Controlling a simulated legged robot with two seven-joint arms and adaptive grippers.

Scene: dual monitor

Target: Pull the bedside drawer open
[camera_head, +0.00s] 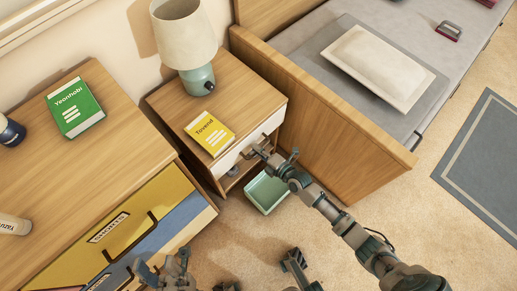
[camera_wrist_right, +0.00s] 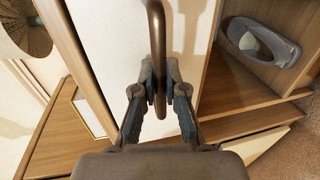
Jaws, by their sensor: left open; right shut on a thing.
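The wooden bedside table (camera_head: 240,85) stands between a dresser and the bed. Its drawer has a white front (camera_head: 229,162), which also shows in the wrist view (camera_wrist_right: 105,50). My right gripper (camera_head: 272,157) is at that front. In the wrist view, my right gripper (camera_wrist_right: 161,82) is shut on the curved metal drawer handle (camera_wrist_right: 157,35), with a finger on each side of the bar. I cannot tell whether the drawer stands slightly out. My left gripper (camera_head: 166,270) is open and empty at the bottom of the head view, in front of the dresser.
A teal lamp (camera_head: 197,78) and a yellow book (camera_head: 209,133) are on the bedside table. A green bin (camera_head: 266,191) is on the floor below my right arm. The dresser (camera_head: 60,190) is at left, the bed's wooden side (camera_head: 330,135) at right. Carpet lies open in front.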

